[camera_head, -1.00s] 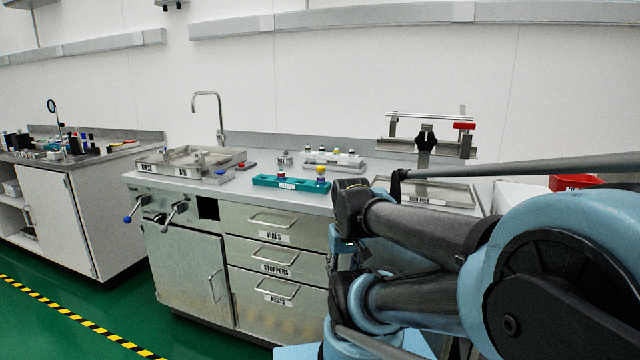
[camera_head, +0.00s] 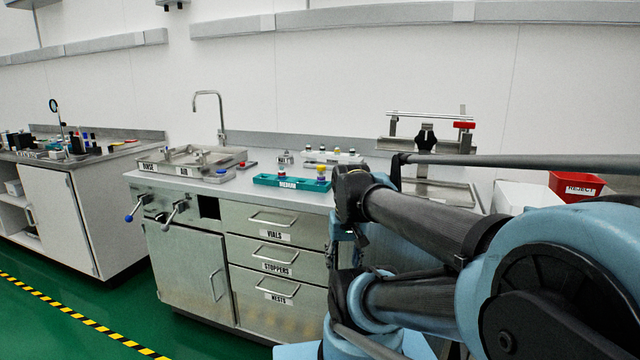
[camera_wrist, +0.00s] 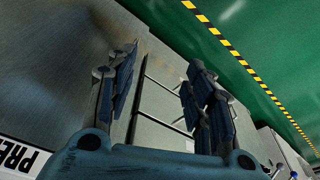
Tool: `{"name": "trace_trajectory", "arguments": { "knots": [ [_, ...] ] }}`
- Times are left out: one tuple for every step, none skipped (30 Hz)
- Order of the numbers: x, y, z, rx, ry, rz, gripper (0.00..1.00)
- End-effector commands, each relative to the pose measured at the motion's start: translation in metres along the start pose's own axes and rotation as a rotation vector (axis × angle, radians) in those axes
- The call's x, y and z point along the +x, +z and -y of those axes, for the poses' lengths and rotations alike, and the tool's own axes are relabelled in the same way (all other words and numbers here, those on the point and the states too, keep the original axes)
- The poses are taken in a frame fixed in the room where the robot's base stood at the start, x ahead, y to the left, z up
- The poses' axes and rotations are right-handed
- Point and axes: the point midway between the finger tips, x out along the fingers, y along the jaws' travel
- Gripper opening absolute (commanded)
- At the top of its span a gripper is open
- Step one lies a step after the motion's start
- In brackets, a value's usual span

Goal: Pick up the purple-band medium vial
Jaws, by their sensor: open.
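A teal tray (camera_head: 265,181) labelled MEDIUM stands near the front edge of the steel bench. A vial with a yellow top (camera_head: 321,171) stands at its right end, and a red-topped item (camera_head: 282,177) stands near its middle. No purple band can be made out on either, so I cannot tell which is the purple-band medium vial. In the wrist view my gripper (camera_wrist: 163,92) is open, with nothing between its fingers. It points at the cabinet front and green floor, below the bench top. In the head view my arm covers the bench to the right of the tray.
The bench (camera_head: 150,186) has drawers below for vials, stoppers and nests. A rinse basin (camera_head: 205,152) with a tap and lever handles is on the left. A pale rack (camera_head: 335,158) of vials is behind the tray. A red reject bin (camera_head: 577,185) is at right.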

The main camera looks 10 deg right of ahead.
Motion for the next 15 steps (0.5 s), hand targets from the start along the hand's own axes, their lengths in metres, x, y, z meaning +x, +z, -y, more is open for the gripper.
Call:
{"name": "trace_trajectory", "arguments": {
  "knots": [
    [-0.014, -0.014, 0.000, 0.050, 0.001, 0.005, 0.48],
    [-0.021, -0.022, 0.000, 0.084, 0.001, 0.009, 0.48],
    [-0.032, -0.033, 0.001, 0.134, 0.002, 0.014, 0.48],
    [-0.041, -0.041, 0.002, 0.172, 0.003, 0.019, 0.48],
    [-0.049, -0.050, 0.002, 0.211, 0.004, 0.023, 0.48],
    [-0.059, -0.061, 0.003, 0.263, 0.006, 0.028, 0.48],
    [-0.067, -0.070, 0.003, 0.301, 0.007, 0.032, 0.48],
    [-0.074, -0.079, 0.004, 0.340, 0.009, 0.035, 0.48],
    [-0.084, -0.091, 0.005, 0.391, 0.011, 0.040, 0.48],
    [-0.091, -0.099, 0.005, 0.429, 0.013, 0.045, 0.48],
    [-0.098, -0.108, 0.006, 0.468, 0.015, 0.049, 0.48],
    [-0.107, -0.121, 0.007, 0.518, 0.018, 0.054, 0.48],
    [-0.113, -0.130, 0.007, 0.556, 0.021, 0.057, 0.48],
    [-0.119, -0.139, 0.008, 0.595, 0.023, 0.061, 0.48],
    [-0.128, -0.151, 0.009, 0.645, 0.027, 0.065, 0.48]
  ]
}}
